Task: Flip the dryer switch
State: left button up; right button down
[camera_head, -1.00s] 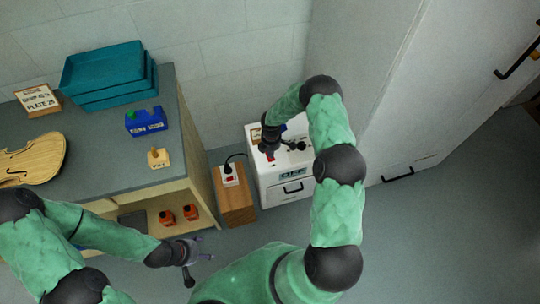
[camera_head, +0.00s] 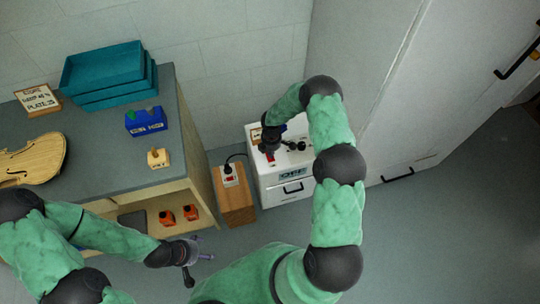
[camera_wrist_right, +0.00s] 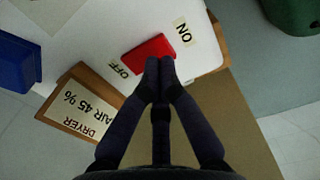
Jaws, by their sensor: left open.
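The dryer is a white box (camera_head: 265,184) on the floor between the bench and the tall grey cabinet. Its red switch (camera_wrist_right: 143,53) lies between the "OFF" and "ON" labels in the right wrist view; in the head view it shows as a small red spot (camera_head: 271,158). My left gripper (camera_head: 202,250) is open and empty, low in front of the bench.
A wooden block with a white power socket (camera_head: 229,175) stands left of the dryer. A wood-framed dryer sign (camera_wrist_right: 82,108) is beside the switch. The bench holds a violin body (camera_head: 35,158), teal trays (camera_head: 105,72) and a blue holder (camera_head: 146,122). The floor at right is clear.

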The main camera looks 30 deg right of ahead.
jog(key=shift+f+b, duration=0.9)
jog(key=shift+f, duration=0.3)
dwell(0.6)
jog(key=shift+r, duration=0.15)
jog(key=shift+r+p, duration=2.3)
jog(key=shift+r, duration=1.15)
